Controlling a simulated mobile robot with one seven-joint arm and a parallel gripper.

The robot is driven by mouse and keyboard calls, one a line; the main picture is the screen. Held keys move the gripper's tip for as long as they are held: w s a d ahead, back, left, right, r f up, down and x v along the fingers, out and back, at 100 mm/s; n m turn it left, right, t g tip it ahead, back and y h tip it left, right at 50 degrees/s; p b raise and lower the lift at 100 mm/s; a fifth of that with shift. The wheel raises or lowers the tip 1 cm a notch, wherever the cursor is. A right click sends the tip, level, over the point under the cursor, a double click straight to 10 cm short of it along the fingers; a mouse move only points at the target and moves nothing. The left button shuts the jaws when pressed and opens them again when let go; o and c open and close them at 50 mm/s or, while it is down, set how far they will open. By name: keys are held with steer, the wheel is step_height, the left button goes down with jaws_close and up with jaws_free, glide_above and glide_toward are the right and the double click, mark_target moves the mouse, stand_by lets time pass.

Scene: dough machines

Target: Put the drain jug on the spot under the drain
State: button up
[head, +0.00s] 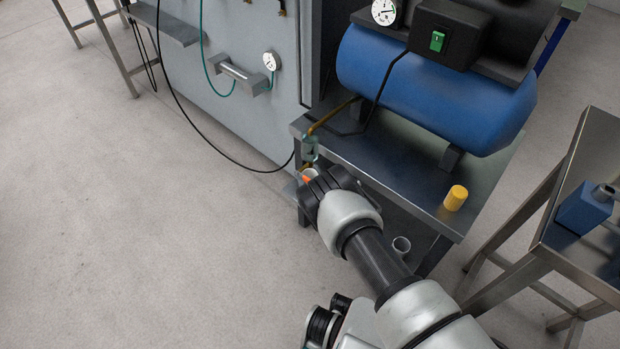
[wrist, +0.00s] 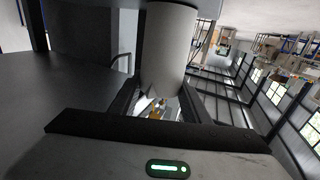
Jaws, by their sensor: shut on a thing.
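The drain jug is a pale grey cylinder, seen close in the wrist view (wrist: 170,45) between the fingers of my gripper (wrist: 160,95). In the head view the jug's pale rim (head: 309,173) shows just past my gripper (head: 318,186), with an orange patch beside it. My gripper is shut on the jug. The drain is a brass pipe (head: 330,116) ending in a small clear bowl (head: 310,148) at the bench's left corner. The jug is close below it in the picture; the gap cannot be judged. The spot is mostly hidden by my gripper.
The blue tank (head: 430,85) sits on the dark bench (head: 400,172). A yellow cylinder (head: 455,198) stands near the bench's front edge. A steel table (head: 590,180) is at right.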

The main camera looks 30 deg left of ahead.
steer(key=o, duration=1.4)
steer(key=shift+f, duration=0.1)
steer(key=shift+o, duration=0.2)
steer(key=shift+s+d+r, duration=0.1)
steer(key=shift+d+r, duration=0.1)
steer(key=p+v, duration=0.3)
steer(key=v, duration=0.8)
steer(key=shift+s+d+p, duration=0.2)
steer(key=shift+d+p, duration=0.1)
